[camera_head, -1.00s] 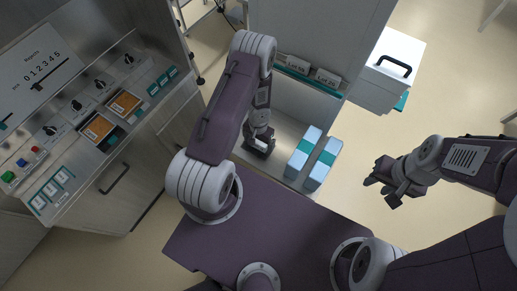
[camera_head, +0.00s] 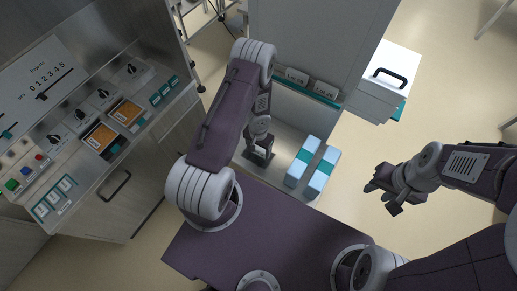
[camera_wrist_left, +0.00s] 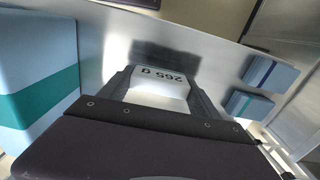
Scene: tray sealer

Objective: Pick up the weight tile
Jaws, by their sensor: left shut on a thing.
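The weight tile (camera_wrist_left: 160,98) is a white block marked "265 g", upside down in the left wrist view. It sits between the two dark fingers of my left gripper (camera_wrist_left: 162,84), which is shut on it. In the head view my left gripper (camera_head: 259,157) is low over the pale shelf, left of two blue-and-teal packs, and the tile is too hidden there to make out. I cannot tell whether the tile touches the surface. My right gripper (camera_head: 383,195) hangs over the floor at the right, away from the tile, and its finger gap is unclear.
Two blue-and-teal packs (camera_head: 303,162) (camera_head: 323,171) stand beside my left gripper. One large pack (camera_wrist_left: 40,75) fills the left of the wrist view. A white drawer unit (camera_head: 385,78) stands at the back right.

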